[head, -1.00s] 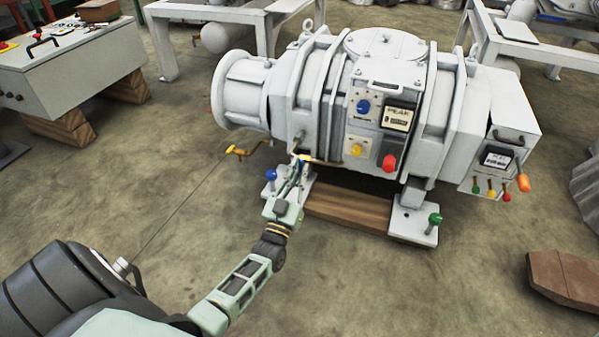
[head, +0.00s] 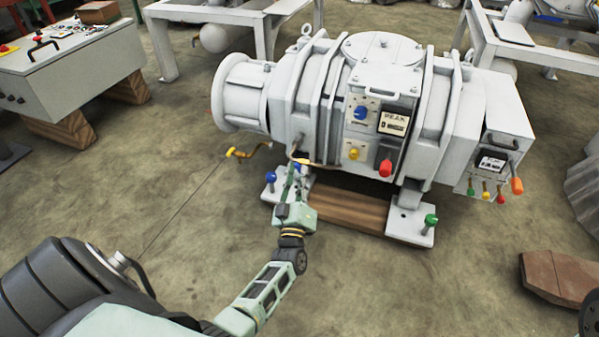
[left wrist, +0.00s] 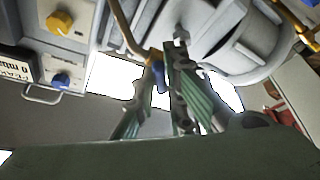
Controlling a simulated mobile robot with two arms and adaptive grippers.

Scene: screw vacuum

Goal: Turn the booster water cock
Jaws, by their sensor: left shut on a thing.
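The large white vacuum booster (head: 320,95) stands on a wooden block and metal feet. A thin brass pipe (head: 318,161) runs along its lower front side. A small blue handle (head: 297,166), which looks like the water cock, sits by the left end of this pipe, partly hidden by my fingers. My left gripper (head: 290,178) reaches up to it from below and is shut on it. In the left wrist view the blue handle (left wrist: 158,72) shows between the green-padded fingers (left wrist: 160,85), below the brass pipe (left wrist: 128,28). My right gripper is out of view.
A yellow-handled fitting (head: 234,153) juts out left of the booster. Blue (head: 271,178) and green (head: 431,220) knobs stand on its feet. A red knob (head: 385,168) and coloured levers are further right. The floor in front is mostly clear; a brown block (head: 555,278) lies at right.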

